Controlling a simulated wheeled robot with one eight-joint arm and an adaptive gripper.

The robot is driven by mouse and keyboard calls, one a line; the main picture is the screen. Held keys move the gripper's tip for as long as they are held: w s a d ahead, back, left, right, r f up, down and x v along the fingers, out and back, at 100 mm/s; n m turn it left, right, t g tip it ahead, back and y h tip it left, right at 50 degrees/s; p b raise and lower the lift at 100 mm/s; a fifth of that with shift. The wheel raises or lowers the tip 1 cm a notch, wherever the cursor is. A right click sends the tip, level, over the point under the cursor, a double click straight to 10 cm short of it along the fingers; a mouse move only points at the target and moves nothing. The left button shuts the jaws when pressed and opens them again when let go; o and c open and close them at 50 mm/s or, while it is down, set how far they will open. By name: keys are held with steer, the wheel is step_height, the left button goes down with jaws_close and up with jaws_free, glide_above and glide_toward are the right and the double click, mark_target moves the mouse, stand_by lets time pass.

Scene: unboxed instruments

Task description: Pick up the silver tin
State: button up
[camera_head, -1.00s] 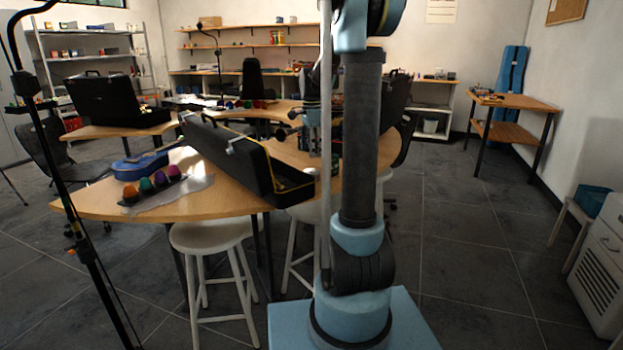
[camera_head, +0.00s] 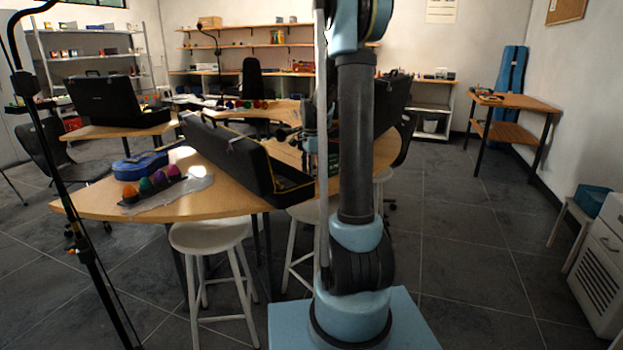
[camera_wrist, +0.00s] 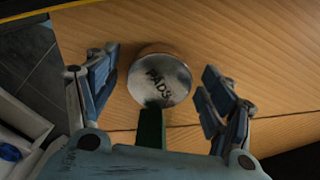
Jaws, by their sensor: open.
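The silver tin (camera_wrist: 159,80) is round, with a shiny lid marked "PADS". In the wrist view it sits on the wooden table (camera_wrist: 245,40), just above the picture's middle. My gripper (camera_wrist: 159,64) is open, with one blue-grey finger to the left of the tin and one to the right. Gaps show between the fingers and the tin, and nothing is held. I cannot make out the tin in the head view, where my arm covers part of the table.
A narrow dark green object (camera_wrist: 151,128) lies directly below the tin in the wrist view, at or near its lower edge. In the head view a long black case (camera_head: 240,160) lies on the table, with several coloured balls (camera_head: 150,184) at the left. White stools (camera_head: 210,237) stand in front.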

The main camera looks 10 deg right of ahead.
steer(key=c, duration=1.2)
